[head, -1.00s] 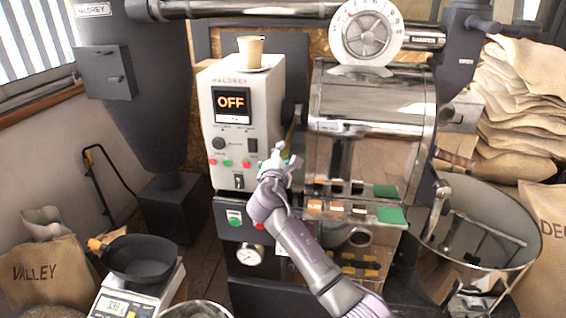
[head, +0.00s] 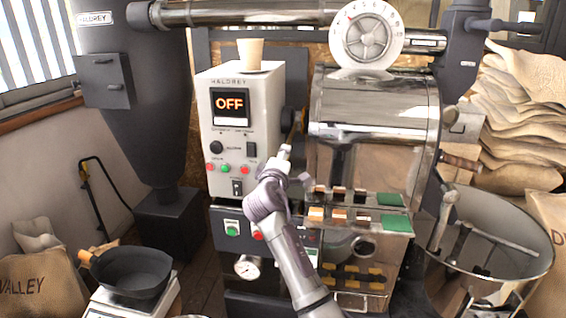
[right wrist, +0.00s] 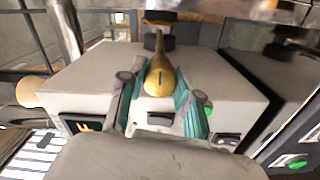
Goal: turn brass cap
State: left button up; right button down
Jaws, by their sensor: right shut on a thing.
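The brass cap (right wrist: 159,76) shows in the right wrist view as a golden piece, wide and rounded near me and narrowing to a neck toward the dark fitting behind. A short dark slot marks its rounded end. My right gripper (right wrist: 160,92) has its teal-padded fingers on both sides of it and is shut on it. In the head view my right gripper (head: 284,158) reaches up between the white control box (head: 219,140) and the steel drum (head: 375,105). It hides most of the brass cap there. My left gripper is in neither view.
A paper cup (head: 250,53) stands on the control box, whose display (head: 230,104) reads OFF. A round cooling bin (head: 500,235) is at the right. A dark pan (head: 132,276) sits on a scale (head: 130,305) at lower left. Sacks (head: 520,110) are stacked at right.

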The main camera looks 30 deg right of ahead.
jog(key=shift+f, duration=0.15)
dwell(0.3)
jog(key=c, duration=0.8)
grip_release()
jog(key=v, duration=1.2)
